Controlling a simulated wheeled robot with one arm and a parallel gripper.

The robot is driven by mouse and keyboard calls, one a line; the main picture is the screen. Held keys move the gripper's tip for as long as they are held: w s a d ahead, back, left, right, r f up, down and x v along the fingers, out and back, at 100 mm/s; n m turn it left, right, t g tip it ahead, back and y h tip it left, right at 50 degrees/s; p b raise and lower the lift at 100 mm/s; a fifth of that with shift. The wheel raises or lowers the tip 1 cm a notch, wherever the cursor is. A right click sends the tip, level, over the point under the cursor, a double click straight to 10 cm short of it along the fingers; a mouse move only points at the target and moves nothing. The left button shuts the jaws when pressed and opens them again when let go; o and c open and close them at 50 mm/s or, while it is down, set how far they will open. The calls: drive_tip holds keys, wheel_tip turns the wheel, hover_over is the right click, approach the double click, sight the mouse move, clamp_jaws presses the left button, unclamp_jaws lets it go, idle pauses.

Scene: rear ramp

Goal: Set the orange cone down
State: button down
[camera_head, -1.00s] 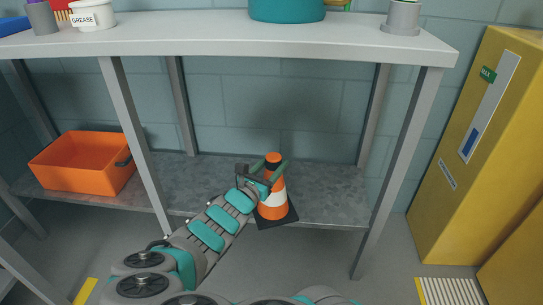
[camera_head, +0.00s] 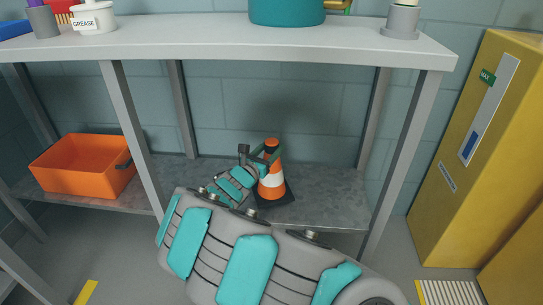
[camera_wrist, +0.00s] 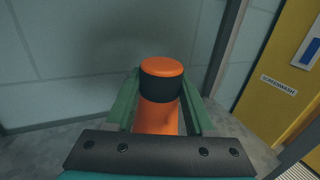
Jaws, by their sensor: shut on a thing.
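The orange cone (camera_head: 272,180) has a white band, a dark band near its top and a dark square base. It is upright over the grey lower shelf (camera_head: 325,207) of the bench; whether its base touches the shelf I cannot tell. My gripper (camera_head: 265,152) is shut on the cone near its top. In the wrist view the cone's orange top and dark band (camera_wrist: 161,84) stand between the two green fingers of my gripper (camera_wrist: 159,100). The base is hidden in the wrist view.
An orange crate (camera_head: 84,167) sits on the shelf at the left. The bench top (camera_head: 220,46) overhangs the shelf, with legs (camera_head: 405,160) at its sides. A yellow cabinet (camera_head: 470,150) stands at the right. The shelf right of the cone is bare.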

drive_tip(key=shift+f, duration=1.6)
drive_tip(key=shift+c, duration=1.3)
unclamp_jaws()
drive_tip(key=v, duration=1.2)
drive_tip(key=shift+r, duration=0.2)
